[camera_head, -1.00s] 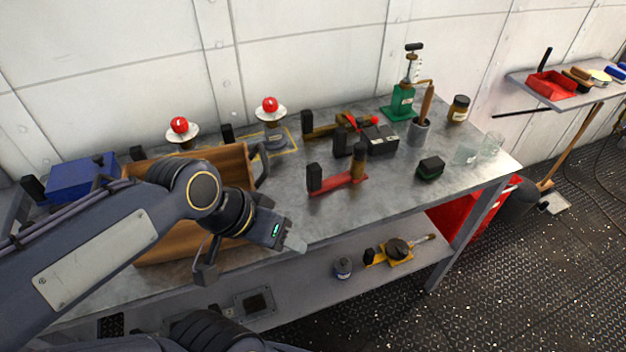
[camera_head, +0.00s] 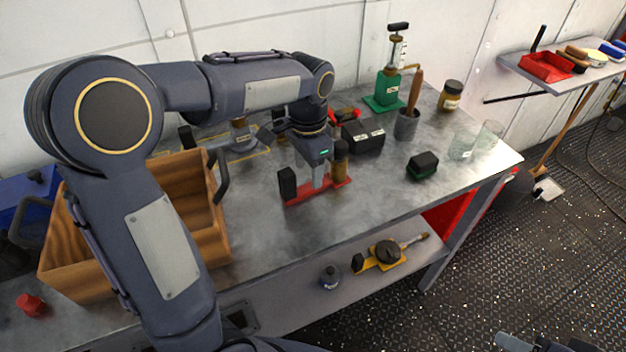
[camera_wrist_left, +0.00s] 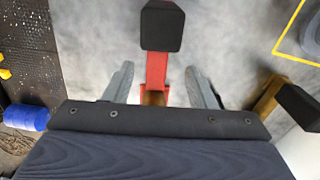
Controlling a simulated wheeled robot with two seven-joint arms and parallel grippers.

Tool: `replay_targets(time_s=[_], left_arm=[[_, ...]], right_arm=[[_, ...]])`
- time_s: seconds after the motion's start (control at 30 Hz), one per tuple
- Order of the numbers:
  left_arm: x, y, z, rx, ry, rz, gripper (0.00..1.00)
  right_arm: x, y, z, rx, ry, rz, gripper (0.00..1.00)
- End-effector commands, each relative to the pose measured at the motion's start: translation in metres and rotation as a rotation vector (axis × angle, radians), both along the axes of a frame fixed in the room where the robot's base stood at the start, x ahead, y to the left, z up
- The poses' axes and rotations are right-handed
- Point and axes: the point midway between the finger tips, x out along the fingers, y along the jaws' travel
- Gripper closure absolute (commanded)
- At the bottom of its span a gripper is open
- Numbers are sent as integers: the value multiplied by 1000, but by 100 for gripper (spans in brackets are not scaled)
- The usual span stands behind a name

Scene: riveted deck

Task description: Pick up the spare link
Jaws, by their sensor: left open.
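A red bar (camera_head: 301,197) with an upright black block at one end and a brass cylinder (camera_head: 340,160) at the other lies on the metal bench. I take it for the spare link, though no label shows. My left gripper (camera_head: 318,180) points down over its middle, open. In the left wrist view the red bar (camera_wrist_left: 157,68) lies between the two spread fingers of my left gripper (camera_wrist_left: 160,85), its black block beyond them. Whether the fingers touch it I cannot tell. A grey tip at the bottom right edge of the head view seems to be my right gripper (camera_head: 515,342).
A wooden open box (camera_head: 215,245) stands left on the bench (camera_head: 290,240). A black box (camera_head: 362,136), a dark green block (camera_head: 422,166), a green pump (camera_head: 385,92), a cup (camera_head: 406,125) and glass jars (camera_head: 463,146) stand right. The front bench middle is clear.

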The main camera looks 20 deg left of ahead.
Motion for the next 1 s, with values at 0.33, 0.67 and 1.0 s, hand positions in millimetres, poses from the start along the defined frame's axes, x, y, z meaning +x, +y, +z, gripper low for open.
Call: replay_targets(time_s=[0.33, 0.67, 1.0], left_arm=[[-1, -4, -42, 0, 1, 2, 49], [-1, -4, -42, -1, 0, 2, 64], [-1, -4, -42, -1, 0, 2, 100]], right_arm=[[0, 0, -4, 0, 0, 0, 54], [0, 0, -4, 0, 0, 0, 54], [0, 0, -4, 0, 0, 0, 54]])
